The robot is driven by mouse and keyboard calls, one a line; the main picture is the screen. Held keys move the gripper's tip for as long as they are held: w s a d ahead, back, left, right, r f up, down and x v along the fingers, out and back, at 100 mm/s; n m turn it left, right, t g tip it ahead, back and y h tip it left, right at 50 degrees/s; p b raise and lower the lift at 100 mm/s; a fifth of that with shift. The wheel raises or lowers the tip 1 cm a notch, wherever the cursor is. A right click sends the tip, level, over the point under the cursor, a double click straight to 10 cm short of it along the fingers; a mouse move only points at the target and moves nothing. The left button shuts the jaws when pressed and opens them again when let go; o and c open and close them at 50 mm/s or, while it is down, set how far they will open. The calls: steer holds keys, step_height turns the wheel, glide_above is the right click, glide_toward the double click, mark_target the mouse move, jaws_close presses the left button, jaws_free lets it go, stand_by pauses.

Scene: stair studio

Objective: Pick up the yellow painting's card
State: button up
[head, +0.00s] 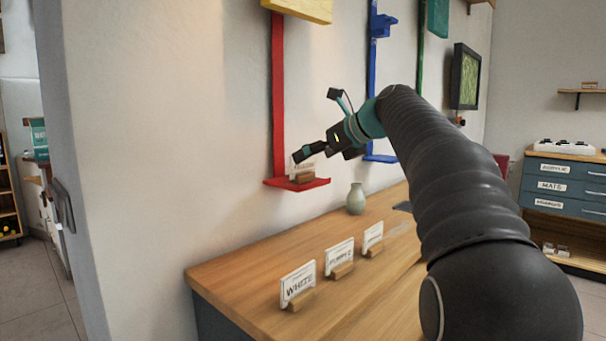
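My gripper (305,154) reaches in from the right, beside a small white card (301,167) in a wooden holder (301,178). This holder stands on a red ledge (312,185) at the foot of a red upright on the wall. The card's lettering is too small to read, and the gripper partly covers it. I cannot tell whether the fingers touch it or are open. A yellow panel edge (305,10) shows above the red upright. On the wooden counter, a card reading WHITE (298,281) and two more cards (339,254) (373,235) stand in wooden holders.
A pale green vase (356,198) stands on the counter (235,276) below the red ledge. A blue upright (373,90) with a ledge is on the wall behind my gripper. A labelled drawer cabinet (560,180) stands at right. The counter's front left is clear.

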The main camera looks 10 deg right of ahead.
mark_target(303, 173)
steer(key=x, duration=0.3)
steer(key=shift+w+a+f, duration=0.15)
steer(key=shift+w+a, duration=0.1)
steer(key=shift+c, duration=0.3)
steer(key=c, duration=0.6)
steer(key=shift+c, duration=0.2)
